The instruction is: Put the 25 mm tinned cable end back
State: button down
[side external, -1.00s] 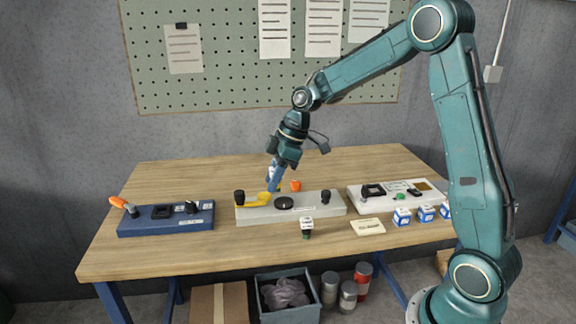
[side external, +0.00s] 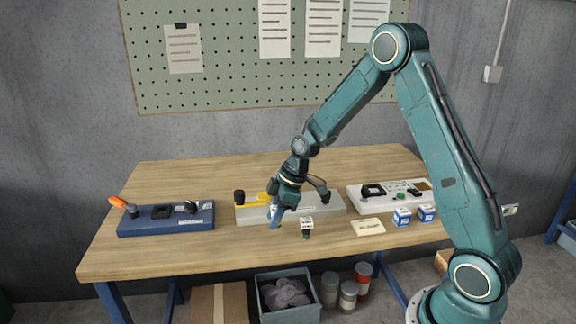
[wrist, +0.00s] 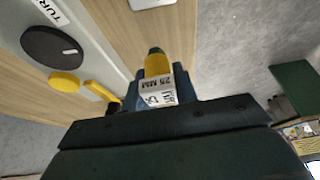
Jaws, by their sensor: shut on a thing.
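My gripper (side external: 277,222) is shut on a yellow cable end (wrist: 157,64) with a dark tip. Its white label reads 25 MM, with the rest hard to read. The held piece is mostly hidden by the fingers in the side view. My gripper is low over the table, at the front edge of the grey panel (side external: 247,216).
The grey panel carries a black round knob (wrist: 52,46) and a yellow lever (wrist: 100,92). A blue block (side external: 165,225) with a orange-handled tool stands left. A white panel (side external: 365,203), a cream plate (side external: 368,227) and blue-white boxes (side external: 402,217) are right. The front left table is clear.

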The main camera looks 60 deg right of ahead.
jog(key=shift+f, duration=1.8)
jog(key=shift+f, duration=0.1)
jog(key=c, duration=1.1)
grip_release()
jog(key=shift+v, duration=6.1)
